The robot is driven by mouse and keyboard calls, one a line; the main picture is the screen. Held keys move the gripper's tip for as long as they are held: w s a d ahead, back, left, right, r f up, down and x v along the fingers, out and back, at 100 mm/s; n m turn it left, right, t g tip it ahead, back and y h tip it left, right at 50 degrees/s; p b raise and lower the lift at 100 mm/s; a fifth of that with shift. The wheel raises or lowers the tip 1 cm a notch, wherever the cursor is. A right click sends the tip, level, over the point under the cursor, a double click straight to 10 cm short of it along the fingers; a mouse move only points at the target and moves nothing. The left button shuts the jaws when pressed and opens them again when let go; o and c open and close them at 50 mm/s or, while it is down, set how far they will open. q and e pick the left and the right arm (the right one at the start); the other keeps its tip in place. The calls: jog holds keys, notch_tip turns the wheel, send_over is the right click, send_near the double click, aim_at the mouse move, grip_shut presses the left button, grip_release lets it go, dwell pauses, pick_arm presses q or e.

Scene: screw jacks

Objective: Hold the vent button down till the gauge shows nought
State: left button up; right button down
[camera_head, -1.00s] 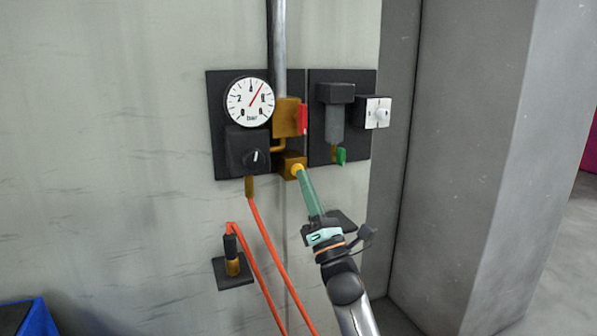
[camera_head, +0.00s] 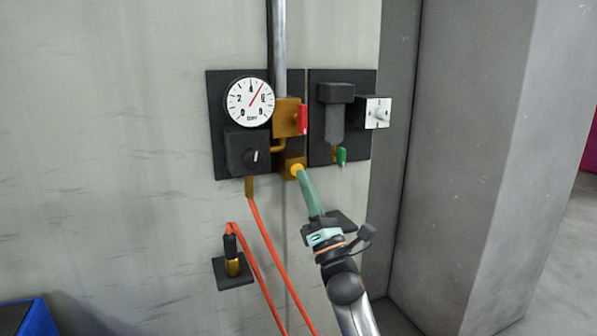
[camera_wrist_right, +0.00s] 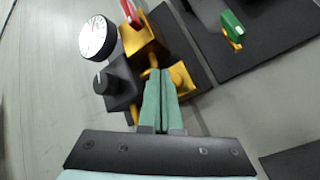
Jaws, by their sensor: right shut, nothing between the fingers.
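The round yellow vent button (camera_head: 296,170) sits on the front of a brass block (camera_head: 287,160) low on the dark panel. The white gauge (camera_head: 249,102) above left has its red needle pointing to the upper right, well off nought. My right gripper (camera_head: 302,174) is shut and empty, its green fingers reaching up to the button. In the wrist view the shut fingertips (camera_wrist_right: 160,72) lie just left of the button (camera_wrist_right: 180,77); I cannot tell whether they press it. The gauge (camera_wrist_right: 98,37) also shows there. My left gripper is not in view.
A black regulator knob (camera_head: 249,152) is left of the block, a red lever (camera_head: 302,119) above it. A green lever (camera_head: 341,156) and white switch (camera_head: 378,113) are on the right. Orange hose (camera_head: 265,235) hangs below. A grey pillar (camera_head: 480,160) stands right.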

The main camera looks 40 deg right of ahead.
jog(key=shift+w, duration=0.1)
jog(key=shift+w+d+b, duration=0.1)
jog(key=shift+w+b, duration=0.2)
jog(key=shift+w, duration=0.05)
jog(key=shift+w+d+b, duration=0.15)
jog(key=shift+w+b, duration=0.2)
jog(key=shift+w, duration=0.15)
dwell(0.8)
jog(key=shift+s, duration=0.15)
dwell(1.8)
jog(key=shift+s+a, duration=0.25)
jog(key=shift+s, duration=0.5)
jog(key=shift+s+a+p, duration=0.15)
jog(key=shift+s+a, duration=0.1)
jog(key=shift+s, duration=0.55)
jog(key=shift+s+a+p, duration=0.2)
jog(key=shift+s+a, duration=0.05)
jog(key=shift+s, duration=0.55)
jog(key=shift+s+a+p, duration=0.15)
jog(key=shift+s+a, duration=0.1)
jog(key=shift+s, duration=0.55)
